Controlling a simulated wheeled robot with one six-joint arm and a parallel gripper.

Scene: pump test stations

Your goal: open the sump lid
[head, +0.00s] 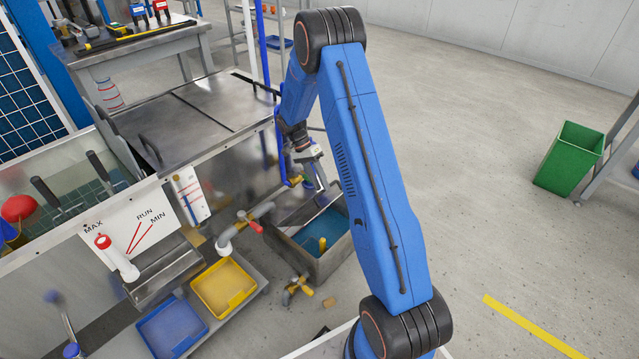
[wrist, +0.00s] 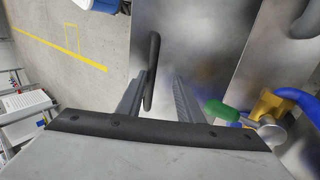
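The sump (head: 337,262) is a grey open-topped box low on the floor, with blue liquid showing in it. A steel plate that looks like its lid (head: 299,212) is at its back part; its exact tilt is hard to tell. In the wrist view the steel lid (wrist: 195,30) carries a black bar handle (wrist: 152,65). My gripper (wrist: 161,75) is open, its two fingers on either side of the handle. The handle lies nearer the left finger, with a gap to the right one. In the head view my gripper (head: 318,183) is over the sump, partly hidden by my arm.
A valve with a green handle (wrist: 222,110), a yellow valve body (wrist: 270,103) and a blue pipe (wrist: 297,97) are close right of my gripper. The steel bench (head: 205,115) stands left of the sump. Yellow (head: 222,287) and blue (head: 172,327) trays lie in front. Open floor is at right.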

